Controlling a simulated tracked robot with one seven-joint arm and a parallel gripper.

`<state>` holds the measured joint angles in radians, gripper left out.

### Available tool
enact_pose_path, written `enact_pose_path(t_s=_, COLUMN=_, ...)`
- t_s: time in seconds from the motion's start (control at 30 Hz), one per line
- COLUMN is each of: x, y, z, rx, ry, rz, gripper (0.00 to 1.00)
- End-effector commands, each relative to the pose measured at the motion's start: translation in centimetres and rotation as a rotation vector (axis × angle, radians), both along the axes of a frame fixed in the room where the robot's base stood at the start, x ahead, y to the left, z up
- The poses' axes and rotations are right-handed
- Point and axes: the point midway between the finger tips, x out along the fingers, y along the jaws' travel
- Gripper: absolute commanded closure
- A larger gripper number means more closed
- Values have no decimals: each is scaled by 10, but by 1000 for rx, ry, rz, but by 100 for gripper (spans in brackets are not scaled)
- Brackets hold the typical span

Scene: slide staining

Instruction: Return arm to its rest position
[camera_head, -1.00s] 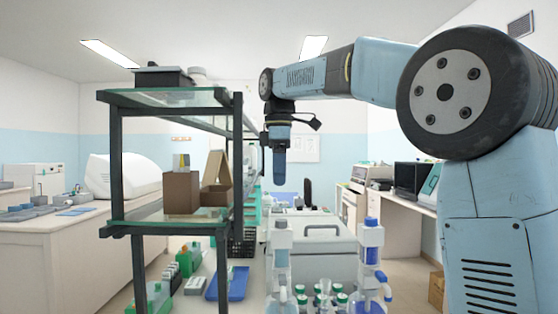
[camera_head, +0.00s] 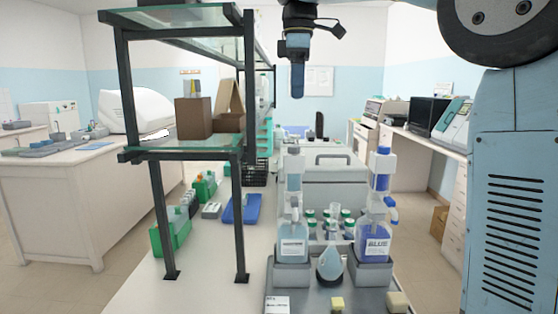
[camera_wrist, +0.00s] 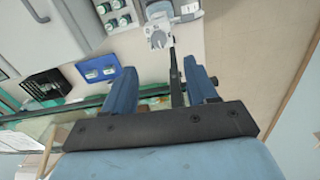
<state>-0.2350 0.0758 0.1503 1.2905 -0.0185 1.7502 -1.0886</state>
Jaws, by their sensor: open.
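My gripper (camera_head: 297,80) hangs high above the bench in the head view, pointing down, to the right of the glass shelf rack. In the wrist view my gripper (camera_wrist: 163,88) shows its two blue fingers spread apart with nothing between them. My arm comes in from the upper right of the head view, and most of its upper links are cut off by the top edge. The fingers stay clear of the bottles and bench below.
The shelf rack (camera_head: 243,220) with dark posts stands left of my gripper. A blue tray (camera_head: 242,209) lies beside the rack. Air right of my gripper is free.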

Motion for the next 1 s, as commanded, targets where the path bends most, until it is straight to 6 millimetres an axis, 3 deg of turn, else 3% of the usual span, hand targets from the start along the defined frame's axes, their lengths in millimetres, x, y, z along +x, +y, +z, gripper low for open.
enact_pose_path(t_s=0.17, x=-33, y=-34, z=-16, rx=17, ry=-65, rz=-207, gripper=43)
enact_pose_path(t_s=0.47, x=-94, y=-91, z=-65, rx=82, ry=-180, rz=-594, gripper=43)
enact_pose_path(t_s=0.67, x=-139, y=-126, z=-108, rx=148, ry=-248, rz=-849, gripper=43)
enact_pose_path(t_s=1.0, x=-214, y=-170, z=-198, rx=294, ry=-343, rz=-1258, gripper=43)
